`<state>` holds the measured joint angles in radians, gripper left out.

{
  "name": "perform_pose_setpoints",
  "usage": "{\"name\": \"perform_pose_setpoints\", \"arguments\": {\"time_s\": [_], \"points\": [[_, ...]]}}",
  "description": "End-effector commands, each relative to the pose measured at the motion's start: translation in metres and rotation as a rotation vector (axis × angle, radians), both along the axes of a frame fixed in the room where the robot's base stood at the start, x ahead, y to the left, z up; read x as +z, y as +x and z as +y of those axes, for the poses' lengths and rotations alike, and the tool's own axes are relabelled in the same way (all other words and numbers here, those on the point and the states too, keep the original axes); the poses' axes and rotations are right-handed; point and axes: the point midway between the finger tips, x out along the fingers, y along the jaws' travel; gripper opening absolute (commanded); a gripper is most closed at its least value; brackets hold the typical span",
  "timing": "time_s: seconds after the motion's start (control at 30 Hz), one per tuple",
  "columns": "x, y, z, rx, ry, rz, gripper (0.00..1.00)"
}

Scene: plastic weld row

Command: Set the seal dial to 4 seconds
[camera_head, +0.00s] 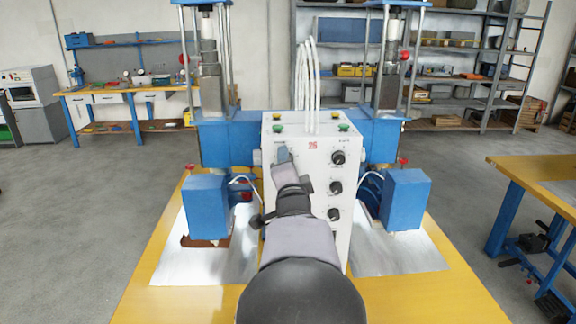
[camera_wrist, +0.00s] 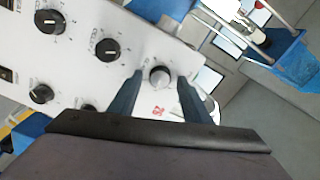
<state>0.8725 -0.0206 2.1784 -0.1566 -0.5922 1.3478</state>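The white control panel (camera_head: 312,180) stands between two blue presses and carries several dark dials. In the head view my gripper (camera_head: 283,156) is at the panel's upper left and my arm hides the dials there. The lettering is too small to read, so I cannot tell which is the seal dial or its setting.
Other dials show at the panel's right, at the top (camera_head: 338,157), middle (camera_head: 335,187) and below (camera_head: 333,214). White hoses (camera_head: 307,75) rise behind the panel. Blue blocks stand left (camera_head: 205,205) and right (camera_head: 406,198) on the yellow table (camera_head: 170,300).

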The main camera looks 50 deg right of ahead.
Motion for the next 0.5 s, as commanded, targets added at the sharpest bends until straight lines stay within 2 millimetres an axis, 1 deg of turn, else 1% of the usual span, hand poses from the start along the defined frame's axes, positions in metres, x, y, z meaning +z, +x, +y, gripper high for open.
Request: {"name": "perform_pose_setpoints", "arguments": {"time_s": [0.27,0.5], "points": [[0.000,-0.002,0.002,0.000,0.000,0.000,0.44],[-0.001,-0.016,0.015,-0.001,-0.002,-0.002,0.44]]}}
